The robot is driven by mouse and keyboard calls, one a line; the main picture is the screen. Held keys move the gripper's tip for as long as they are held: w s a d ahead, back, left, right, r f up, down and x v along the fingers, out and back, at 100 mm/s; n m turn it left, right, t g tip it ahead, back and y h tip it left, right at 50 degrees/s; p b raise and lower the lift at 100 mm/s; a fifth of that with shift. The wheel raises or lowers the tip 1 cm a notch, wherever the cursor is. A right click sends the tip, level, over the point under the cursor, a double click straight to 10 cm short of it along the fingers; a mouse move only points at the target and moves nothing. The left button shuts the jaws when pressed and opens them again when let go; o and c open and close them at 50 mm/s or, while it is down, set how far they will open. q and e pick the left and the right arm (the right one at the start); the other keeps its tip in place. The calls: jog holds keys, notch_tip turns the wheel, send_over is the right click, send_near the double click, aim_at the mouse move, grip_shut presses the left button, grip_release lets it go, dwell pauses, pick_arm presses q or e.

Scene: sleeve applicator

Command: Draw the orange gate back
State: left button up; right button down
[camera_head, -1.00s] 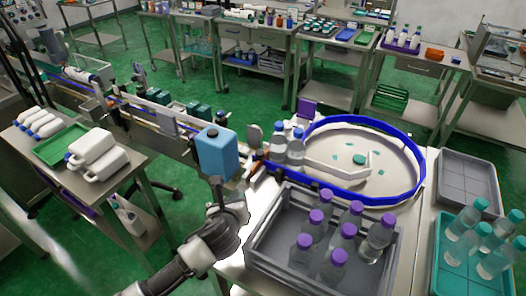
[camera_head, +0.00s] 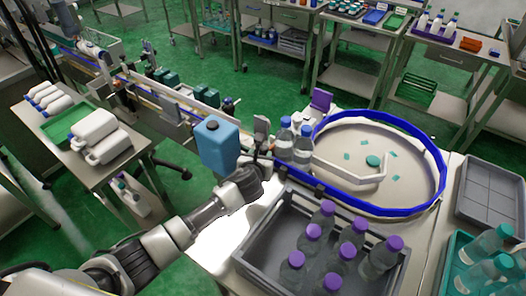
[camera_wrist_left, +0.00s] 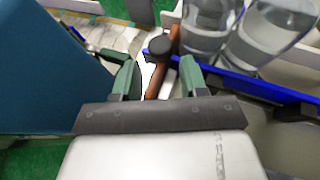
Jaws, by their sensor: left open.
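The orange gate (camera_wrist_left: 155,82) is a narrow orange-brown bar with a dark round knob (camera_wrist_left: 160,45) near its far end, in the left wrist view. In the head view my arm hides most of it. My left gripper (camera_wrist_left: 160,76) is open, its two green-lined fingers on either side of the bar. I cannot tell whether either finger touches it. In the head view the gripper (camera_head: 256,172) is at the turntable's left edge, just right of a blue jug (camera_head: 218,150). My right gripper is not in view.
Two clear bottles (camera_head: 303,147) stand just beyond the gate, beside the blue-rimmed turntable (camera_head: 390,205). The blue jug fills the left of the wrist view. A grey crate (camera_head: 262,262) of purple-capped bottles is close on the right. A conveyor (camera_head: 160,92) runs off to the upper left.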

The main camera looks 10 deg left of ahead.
aim_at(263, 151)
pick_arm(q)
jog(key=x, duration=0.3)
jog(key=shift+w+f, duration=0.1)
jog(key=shift+w, duration=0.25)
jog(key=shift+f, duration=0.1)
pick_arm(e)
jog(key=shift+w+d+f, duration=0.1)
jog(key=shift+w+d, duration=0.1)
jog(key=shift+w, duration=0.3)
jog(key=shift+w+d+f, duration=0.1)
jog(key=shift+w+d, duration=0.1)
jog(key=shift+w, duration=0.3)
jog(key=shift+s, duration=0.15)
